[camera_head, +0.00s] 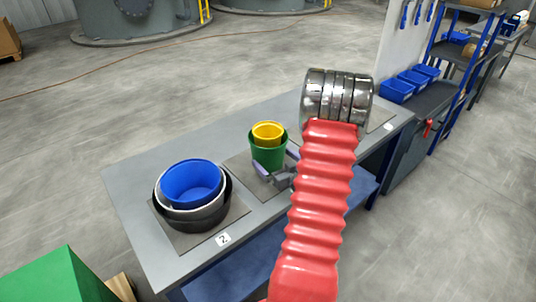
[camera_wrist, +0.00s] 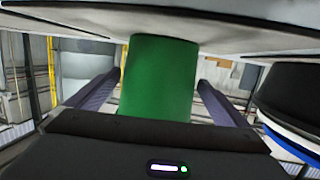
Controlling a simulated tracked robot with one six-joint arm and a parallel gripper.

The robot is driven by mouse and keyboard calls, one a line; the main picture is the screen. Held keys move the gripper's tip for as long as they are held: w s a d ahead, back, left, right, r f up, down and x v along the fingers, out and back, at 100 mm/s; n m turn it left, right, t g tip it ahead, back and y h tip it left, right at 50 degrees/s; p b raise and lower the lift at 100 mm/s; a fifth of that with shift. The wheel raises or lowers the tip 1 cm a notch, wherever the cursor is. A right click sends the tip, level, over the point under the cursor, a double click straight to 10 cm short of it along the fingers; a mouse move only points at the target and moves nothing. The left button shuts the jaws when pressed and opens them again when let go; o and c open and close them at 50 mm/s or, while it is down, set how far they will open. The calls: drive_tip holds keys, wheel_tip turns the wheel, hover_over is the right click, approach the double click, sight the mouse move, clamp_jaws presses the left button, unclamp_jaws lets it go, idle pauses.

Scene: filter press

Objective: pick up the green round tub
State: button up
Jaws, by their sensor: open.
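The green round tub (camera_head: 267,156) stands upright on the middle mat of the grey table. A yellow tub (camera_head: 267,132) sits inside it and rises above its rim. My gripper (camera_head: 275,158) is open and low at the tub's near side, with a finger toward each side. In the wrist view, which looks upside down, the green tub (camera_wrist: 160,80) fills the space between the spread fingers of my gripper (camera_wrist: 159,78). I cannot tell whether either finger touches it. My red-sleeved arm hides part of the table to the right.
A blue tub (camera_head: 192,182) is nested in white and black bowls (camera_head: 203,217) on the left mat, close to the gripper. A label "2" (camera_head: 223,239) lies on the table (camera_head: 135,185). Blue bins (camera_head: 397,90) stand on a bench behind at right.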

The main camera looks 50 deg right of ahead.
drive_tip(key=shift+x, duration=1.45)
drive_tip(key=shift+c, duration=0.4)
drive_tip(key=c, duration=0.8)
